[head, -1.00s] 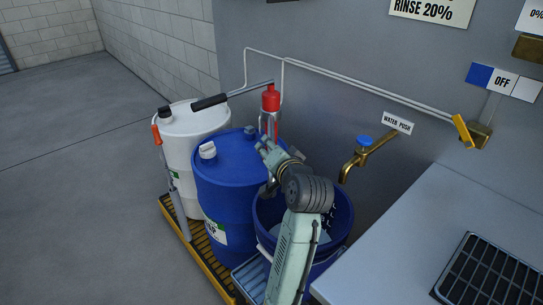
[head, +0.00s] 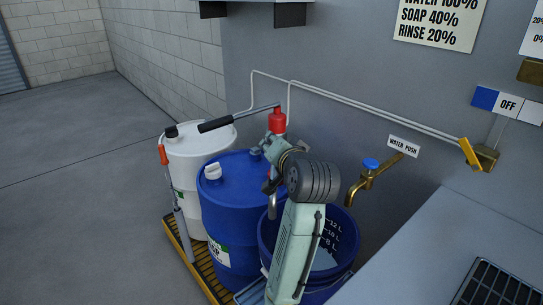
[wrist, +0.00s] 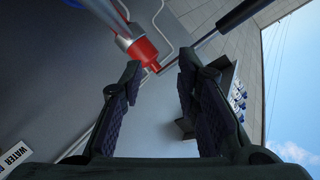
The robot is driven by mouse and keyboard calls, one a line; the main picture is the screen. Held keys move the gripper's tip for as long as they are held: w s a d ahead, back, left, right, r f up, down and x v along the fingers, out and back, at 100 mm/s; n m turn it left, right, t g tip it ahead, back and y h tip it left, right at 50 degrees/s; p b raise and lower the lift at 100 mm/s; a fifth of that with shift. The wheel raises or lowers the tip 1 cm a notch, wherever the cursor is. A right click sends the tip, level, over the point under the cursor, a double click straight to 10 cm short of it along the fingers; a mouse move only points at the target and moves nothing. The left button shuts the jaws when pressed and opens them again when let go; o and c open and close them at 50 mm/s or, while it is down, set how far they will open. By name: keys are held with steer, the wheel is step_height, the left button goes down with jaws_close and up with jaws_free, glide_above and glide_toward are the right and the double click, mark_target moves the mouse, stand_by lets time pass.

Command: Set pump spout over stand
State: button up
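The hand pump stands at the blue drum (head: 232,180), with a red head (head: 277,121) and a long black handle (head: 216,124) reaching left. Its grey curved spout (head: 272,206) hangs down near the left rim of the blue bucket (head: 345,243); my arm partly hides it. A grey-blue stand (head: 250,293) shows under the bucket's left side, mostly hidden. My gripper (head: 268,146) is just below the red head. In the wrist view my gripper (wrist: 160,72) is open, its fingers apart and nothing between them; the red pump head (wrist: 142,50) is beyond the fingertips.
A white drum (head: 183,150) stands behind the blue one on a yellow grated pallet (head: 180,246). A brass tap (head: 366,176) with a blue button is on the wall right of the bucket. A grey counter (head: 430,250) fills the right. The floor at left is clear.

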mark_target(275, 174)
steer(key=a+f+n+h+b, duration=0.1)
steer(key=a+n, duration=0.1)
steer(key=s+a+f+n+h+b, duration=0.1)
steer(key=a+f+n+b, duration=0.1)
steer(key=a+f+n+h+b, duration=0.1)
steer(key=a+n, duration=0.1)
steer(key=n, duration=0.1)
steer(key=shift+s+f+h, duration=0.25)
steer(key=shift+s+h, duration=0.05)
steer(key=c, duration=0.4)
steer(key=s+a+n+h+b, duration=0.1)
steer(key=n, duration=0.1)
steer(key=s+a+f+n+h+b, duration=0.1)
steer(key=s+a+n+b, duration=0.1)
steer(key=shift+n+t, duration=0.3)
steer(key=shift+n, duration=0.1)
jaws_close()
steer(key=s+a+n+h+b, duration=0.2)
steer(key=s+n, duration=0.2)
steer(key=w+d+f+p, duration=0.2)
steer(key=w+d, duration=0.4)
steer(key=w, duration=0.2)
steer(key=shift+w+d+t+h, duration=0.2)
steer(key=shift+d+t+h, duration=0.15)
steer(key=shift+t+h, duration=0.05)
